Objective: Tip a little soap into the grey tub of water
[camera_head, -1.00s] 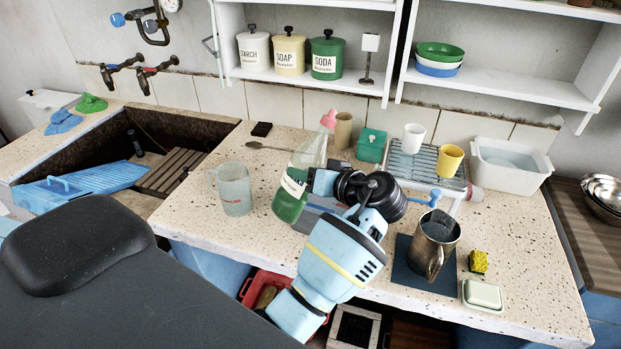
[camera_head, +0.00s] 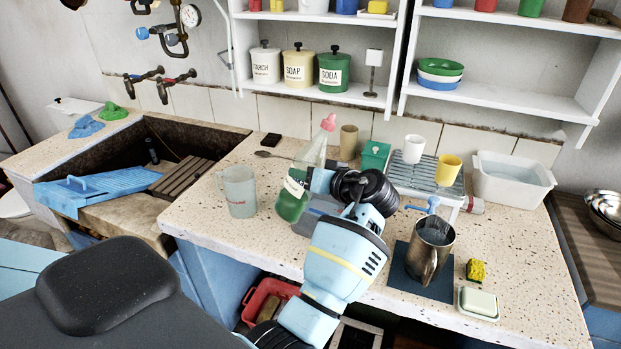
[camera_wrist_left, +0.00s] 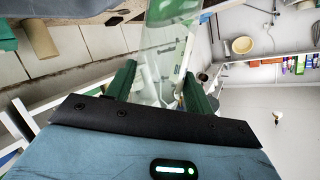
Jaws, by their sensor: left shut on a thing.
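A clear bottle (camera_head: 310,155) with green liquid low inside, a pale label and a pink cap is in my left gripper (camera_head: 315,181). It leans a little, cap up and to the right. In the left wrist view the bottle (camera_wrist_left: 168,45) is between the two green fingers of the left gripper (camera_wrist_left: 160,88), which is shut on it. A grey-blue tub-like thing (camera_head: 306,224) shows just behind and below the gripper. My arm hides most of it, so I cannot see its inside. My right gripper is out of view.
A clear jug (camera_head: 239,192) stands left of the bottle. A metal pitcher (camera_head: 428,252), a yellow sponge (camera_head: 476,270) and a soap dish (camera_head: 478,303) are at the right. A white basin (camera_head: 513,182) and a wire rack (camera_head: 410,172) with cups stand behind. The sink is left.

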